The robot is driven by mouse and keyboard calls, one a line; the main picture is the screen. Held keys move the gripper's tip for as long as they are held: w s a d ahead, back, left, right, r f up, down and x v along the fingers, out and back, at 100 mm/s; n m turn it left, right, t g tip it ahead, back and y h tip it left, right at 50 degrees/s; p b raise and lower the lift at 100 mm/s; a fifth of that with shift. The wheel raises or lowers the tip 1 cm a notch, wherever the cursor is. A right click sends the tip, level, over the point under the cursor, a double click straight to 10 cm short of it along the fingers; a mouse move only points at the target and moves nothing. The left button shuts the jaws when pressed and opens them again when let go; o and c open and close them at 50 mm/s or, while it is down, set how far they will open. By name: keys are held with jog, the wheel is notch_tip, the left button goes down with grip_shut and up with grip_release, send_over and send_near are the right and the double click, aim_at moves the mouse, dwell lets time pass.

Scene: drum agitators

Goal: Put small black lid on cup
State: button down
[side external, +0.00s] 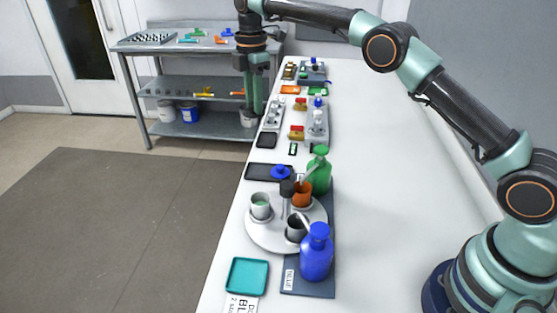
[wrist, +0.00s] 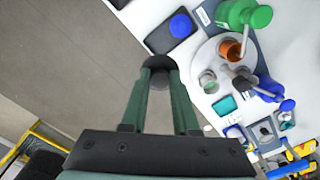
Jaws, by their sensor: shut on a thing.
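My gripper (side external: 253,108) hangs fingers-down beside the table's left edge, beyond the cups. In the wrist view its green fingers (wrist: 161,74) are closed on a round black lid (wrist: 159,66). The lid is hard to make out in the side view. A grey cup with pale green inside (side external: 261,206), an orange cup (side external: 302,194) and a dark cup (side external: 295,231) stand on a round white platform (side external: 261,238). In the wrist view the grey cup (wrist: 208,80) is to the right of the lid, apart from it.
A black-capped post (side external: 287,188) rises mid-platform. A green bottle (side external: 320,172) and a blue bottle (side external: 316,255) stand on its right. A blue lid (side external: 281,171) lies on a dark tray (side external: 256,172). A teal tray (side external: 247,275) is nearer. The table's right side is clear.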

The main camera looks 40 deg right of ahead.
jog(key=shift+r, duration=0.85)
jog(key=shift+s+a, duration=0.2)
jog(key=shift+a, duration=0.2)
jog(key=s+a+f+m, duration=0.3)
jog(key=s+a+f, duration=0.1)
jog(key=s, duration=0.3)
jog(key=s+a+f+m, duration=0.3)
jog(key=s+a, duration=0.1)
jog(key=s, duration=0.3)
jog(key=shift+f, duration=2.95)
jog(key=shift+f, duration=0.25)
jog(key=c, duration=0.6)
grip_release()
jog(key=shift+o, duration=0.4)
